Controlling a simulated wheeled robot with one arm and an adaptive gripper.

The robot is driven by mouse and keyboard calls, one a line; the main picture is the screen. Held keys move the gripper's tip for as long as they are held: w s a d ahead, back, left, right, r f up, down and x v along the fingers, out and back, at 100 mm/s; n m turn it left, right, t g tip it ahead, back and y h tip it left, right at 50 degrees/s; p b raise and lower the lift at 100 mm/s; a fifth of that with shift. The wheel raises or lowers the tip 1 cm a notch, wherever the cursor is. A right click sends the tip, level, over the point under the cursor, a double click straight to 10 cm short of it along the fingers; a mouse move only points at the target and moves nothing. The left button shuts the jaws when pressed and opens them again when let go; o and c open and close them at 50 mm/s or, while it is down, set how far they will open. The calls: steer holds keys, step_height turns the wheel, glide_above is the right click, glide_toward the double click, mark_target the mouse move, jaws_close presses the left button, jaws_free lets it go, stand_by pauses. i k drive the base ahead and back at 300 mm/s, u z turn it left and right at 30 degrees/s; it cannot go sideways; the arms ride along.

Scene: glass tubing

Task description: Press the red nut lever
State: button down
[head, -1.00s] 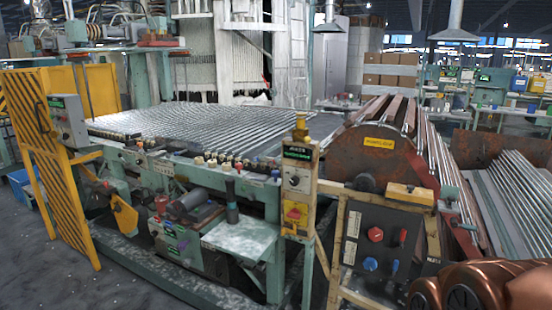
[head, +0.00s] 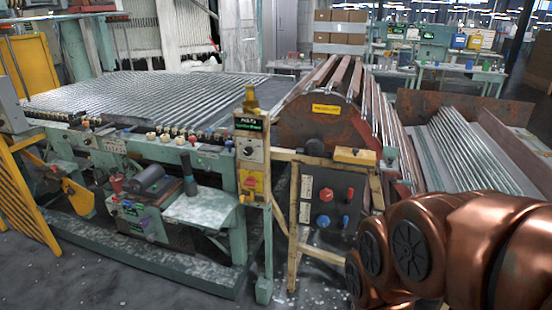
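A dark control panel (head: 310,207) stands in a worn, pale yellow frame right of centre in the head view. It carries a round red knob (head: 326,194), a small red lever (head: 349,195) to its right, and blue knobs (head: 323,221) below. Another red knob (head: 116,182) sits on the green machine at left. I cannot tell for sure which red part is the red nut lever. My gripper is out of view.
The green machine (head: 232,218) with a bed of glass tubes (head: 150,95) fills the left. A rusty drum (head: 318,125) is behind the panel, with a tube rack (head: 475,150) to the right. Grey floor (head: 200,290) is open in front.

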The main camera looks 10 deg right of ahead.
mark_target(350, 191)
steer(key=u, duration=0.1)
steer(key=k, duration=0.35)
steer(key=z, duration=0.6)
steer(key=i, duration=1.6)
steer(key=u, duration=0.6)
